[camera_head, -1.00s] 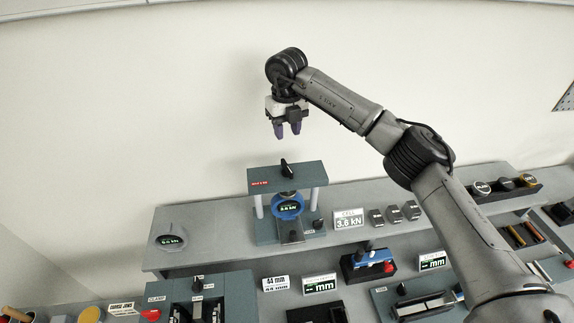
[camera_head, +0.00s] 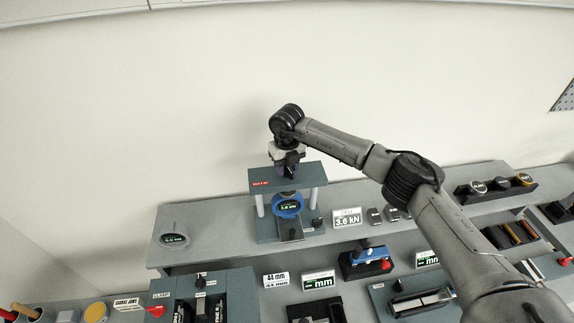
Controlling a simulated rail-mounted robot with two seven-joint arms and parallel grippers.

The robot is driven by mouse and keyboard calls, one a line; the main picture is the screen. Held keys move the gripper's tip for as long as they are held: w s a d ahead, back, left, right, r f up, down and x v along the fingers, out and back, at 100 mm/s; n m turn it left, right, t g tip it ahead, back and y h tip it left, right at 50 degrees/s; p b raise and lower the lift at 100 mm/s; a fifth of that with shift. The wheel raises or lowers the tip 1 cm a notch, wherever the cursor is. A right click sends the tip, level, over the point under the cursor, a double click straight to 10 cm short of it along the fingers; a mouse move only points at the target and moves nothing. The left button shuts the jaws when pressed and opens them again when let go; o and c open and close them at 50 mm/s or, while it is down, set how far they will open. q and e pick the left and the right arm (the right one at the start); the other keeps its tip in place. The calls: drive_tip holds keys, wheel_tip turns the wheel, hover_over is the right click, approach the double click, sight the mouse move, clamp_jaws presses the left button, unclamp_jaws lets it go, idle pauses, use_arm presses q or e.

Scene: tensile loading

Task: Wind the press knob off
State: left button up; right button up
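The press stands on the back shelf, with a blue-grey top beam (camera_head: 272,182), two light posts and a blue round gauge (camera_head: 289,205) between them. The black press knob (camera_head: 292,162) sits on top of the beam. My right gripper (camera_head: 284,166) points down at the knob, its fingers low over the beam. The fingers are mostly hidden around or behind the knob, so I cannot tell whether they touch or grip it. My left gripper is out of view.
A "3.6 kN" sign (camera_head: 347,218) and small dark weights (camera_head: 374,216) stand right of the press. A round grey display (camera_head: 174,238) sits on the shelf's left. Fixtures and a blue clamp (camera_head: 369,256) fill the lower bench.

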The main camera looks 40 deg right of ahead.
drive_tip(key=shift+c, duration=0.4)
clamp_jaws()
drive_tip(key=shift+f, duration=0.1)
